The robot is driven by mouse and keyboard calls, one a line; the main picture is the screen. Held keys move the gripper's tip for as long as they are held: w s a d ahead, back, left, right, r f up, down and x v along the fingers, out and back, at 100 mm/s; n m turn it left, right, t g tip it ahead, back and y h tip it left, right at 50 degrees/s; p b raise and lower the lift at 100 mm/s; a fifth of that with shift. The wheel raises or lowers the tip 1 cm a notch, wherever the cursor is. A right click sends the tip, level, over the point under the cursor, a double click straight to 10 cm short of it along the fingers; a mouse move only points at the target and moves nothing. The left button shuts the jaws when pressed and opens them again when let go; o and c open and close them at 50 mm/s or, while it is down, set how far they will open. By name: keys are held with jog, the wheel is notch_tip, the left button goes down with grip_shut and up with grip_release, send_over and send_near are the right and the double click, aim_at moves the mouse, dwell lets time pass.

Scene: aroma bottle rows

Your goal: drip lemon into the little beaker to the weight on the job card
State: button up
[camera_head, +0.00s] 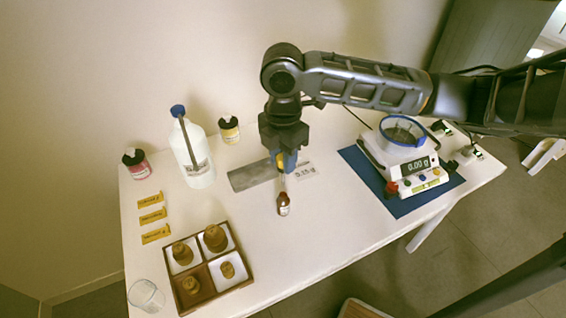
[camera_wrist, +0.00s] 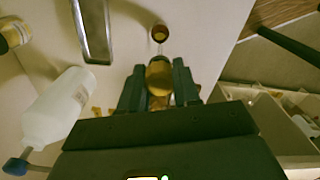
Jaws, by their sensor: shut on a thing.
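My gripper (camera_head: 284,165) points down over the middle of the table, shut on the yellow bulb of a dropper, which also shows amber between the jaws in the wrist view (camera_wrist: 159,78). Its thin glass tube runs down to the mouth of a small brown bottle (camera_head: 283,206); I cannot tell how far it reaches inside. The job card (camera_head: 306,171) lies just behind, seeming to read 0.15 g, blurred. The white scale (camera_head: 392,157) shows 0.00 g. A blue-rimmed clear ring (camera_head: 403,131) stands on its pan; I cannot make out the little beaker inside it.
A four-part wooden tray (camera_head: 219,291) holds several brown-topped items at front left, beside an empty clear glass (camera_head: 145,296). A white bottle (camera_head: 194,155), two small black-capped bottles and yellow labels (camera_head: 152,216) stand or lie left. The blue mat (camera_head: 379,192) is under the scale. The front middle is clear.

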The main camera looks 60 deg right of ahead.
aim_at(283, 185)
jog(key=shift+f, duration=0.15)
jog(key=shift+f, duration=0.85)
jog(key=c, duration=0.4)
jog(key=shift+f, duration=0.15)
jog(key=shift+f+b, duration=0.4)
jog(key=shift+f, duration=3.4)
